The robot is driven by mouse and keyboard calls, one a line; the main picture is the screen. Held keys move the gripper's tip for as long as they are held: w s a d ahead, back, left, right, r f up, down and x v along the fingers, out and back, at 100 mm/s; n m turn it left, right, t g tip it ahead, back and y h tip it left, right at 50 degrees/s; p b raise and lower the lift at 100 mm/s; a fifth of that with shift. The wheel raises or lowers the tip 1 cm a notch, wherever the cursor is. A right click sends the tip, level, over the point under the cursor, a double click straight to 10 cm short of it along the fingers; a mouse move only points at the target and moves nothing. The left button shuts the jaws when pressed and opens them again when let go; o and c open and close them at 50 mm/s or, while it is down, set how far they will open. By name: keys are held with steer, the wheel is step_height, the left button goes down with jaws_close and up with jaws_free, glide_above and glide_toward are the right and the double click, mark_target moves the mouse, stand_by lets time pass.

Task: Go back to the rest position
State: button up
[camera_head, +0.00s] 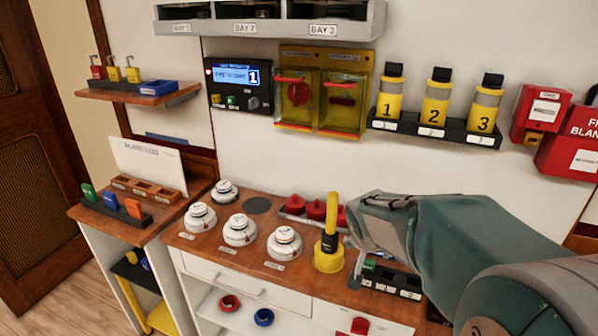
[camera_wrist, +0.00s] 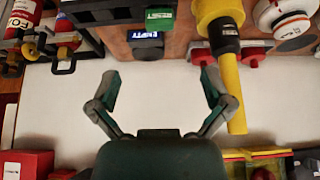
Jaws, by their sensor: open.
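My gripper (camera_head: 357,240) is in front of the wall, over the right part of the wooden counter (camera_head: 262,262). In the wrist view my gripper (camera_wrist: 158,84) has its two fingers spread wide with nothing between them. A yellow upright tool with a black band (camera_head: 331,225) stands in a yellow round base (camera_head: 328,261) just left of the gripper. In the wrist view the yellow tool (camera_wrist: 229,70) passes close by the right finger; I cannot tell whether they touch.
White detectors (camera_head: 240,230) and red caps (camera_head: 316,209) stand on the counter. Yellow numbered canisters (camera_head: 436,98) sit on a wall rack above the gripper. Red boxes (camera_head: 568,140) hang at the right. A wall panel with a lit screen (camera_head: 237,76) is left of yellow pouches (camera_head: 342,100).

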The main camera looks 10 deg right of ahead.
steer(key=s+a+r+n+y, duration=0.1)
steer(key=s+a+r+n, duration=0.1)
steer(key=s, duration=0.4)
steer(key=s+a+r+n+y, duration=0.1)
steer(key=s+a+r+n, duration=0.1)
steer(key=s+a, duration=0.3)
steer(key=s+a+r+n+y, duration=0.1)
steer(key=s+a, duration=0.3)
steer(key=s, duration=0.4)
steer(key=shift+s+r+n+t, duration=0.3)
steer(key=shift+s+r+n, duration=0.1)
steer(key=shift+r+n, duration=0.5)
